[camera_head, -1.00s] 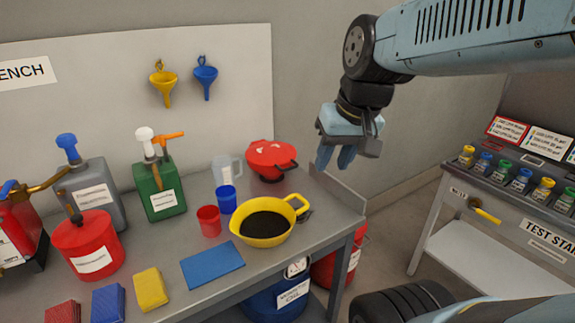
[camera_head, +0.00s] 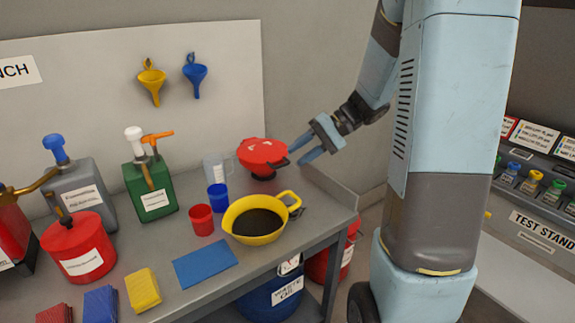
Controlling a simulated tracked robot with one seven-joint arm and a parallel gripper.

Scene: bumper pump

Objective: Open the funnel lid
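A red funnel with a red lid (camera_head: 263,151) stands at the back right of the bench. Its lid looks closed, and a dark handle or latch sticks out at its right side. My gripper (camera_head: 303,148) is just right of the funnel lid, pointing left toward it, with its two light-blue fingers apart and nothing between them. A fingertip appears very close to the dark handle; I cannot tell whether they touch.
A yellow pan (camera_head: 287,206) of dark liquid stands in front of the funnel. A clear jug (camera_head: 214,167), a blue cup (camera_head: 217,197) and a red cup (camera_head: 201,220) stand to its left. A blue waste oil drum (camera_head: 262,306) is under the bench (camera_head: 338,224).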

